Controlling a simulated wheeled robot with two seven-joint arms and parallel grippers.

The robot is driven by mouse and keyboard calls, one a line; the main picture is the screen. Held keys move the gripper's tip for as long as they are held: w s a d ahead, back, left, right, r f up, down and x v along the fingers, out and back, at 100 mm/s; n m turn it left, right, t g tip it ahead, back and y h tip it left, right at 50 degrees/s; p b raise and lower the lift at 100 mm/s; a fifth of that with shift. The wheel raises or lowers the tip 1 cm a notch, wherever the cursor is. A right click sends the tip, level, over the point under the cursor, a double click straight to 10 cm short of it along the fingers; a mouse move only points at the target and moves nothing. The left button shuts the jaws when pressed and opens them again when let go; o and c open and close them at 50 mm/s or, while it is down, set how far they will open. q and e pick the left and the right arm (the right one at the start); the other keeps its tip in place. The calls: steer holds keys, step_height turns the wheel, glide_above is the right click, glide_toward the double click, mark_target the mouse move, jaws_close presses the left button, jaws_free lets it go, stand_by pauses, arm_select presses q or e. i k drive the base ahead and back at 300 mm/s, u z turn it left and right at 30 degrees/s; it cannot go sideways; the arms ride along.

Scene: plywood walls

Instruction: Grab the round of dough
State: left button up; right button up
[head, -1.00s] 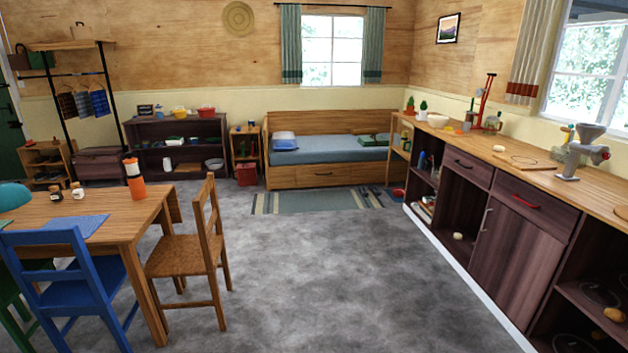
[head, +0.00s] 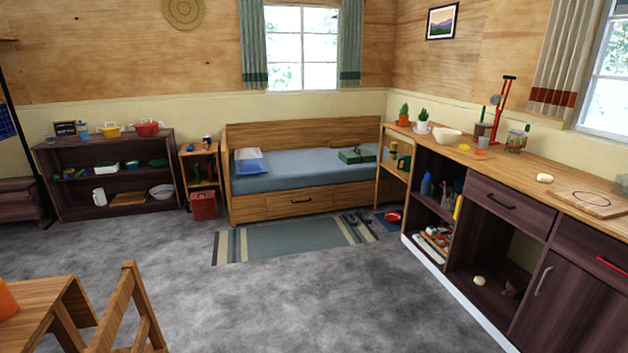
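A small pale rounded lump (head: 544,178) lies on the wooden counter at the right, near a board with a dark ring on it. A similar pale lump (head: 479,281) lies inside the open compartment below the counter. Either could be the round of dough; at this size I cannot tell which. Neither of my grippers shows in the head view.
The counter (head: 512,162) runs along the right wall and holds a wooden board (head: 588,199), a white bowl (head: 447,136) and potted cacti. A table (head: 38,318) and a wooden chair (head: 128,318) stand at lower left. The grey floor (head: 300,300) between is clear.

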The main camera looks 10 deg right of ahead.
mark_target(546, 179)
steer(key=z, duration=0.25)
steer(key=i, duration=2)
steer(key=z, duration=1.3)
steer(key=i, duration=1.15)
steer(key=z, duration=1.55)
steer(key=i, duration=0.85)
steer(key=z, duration=0.45)
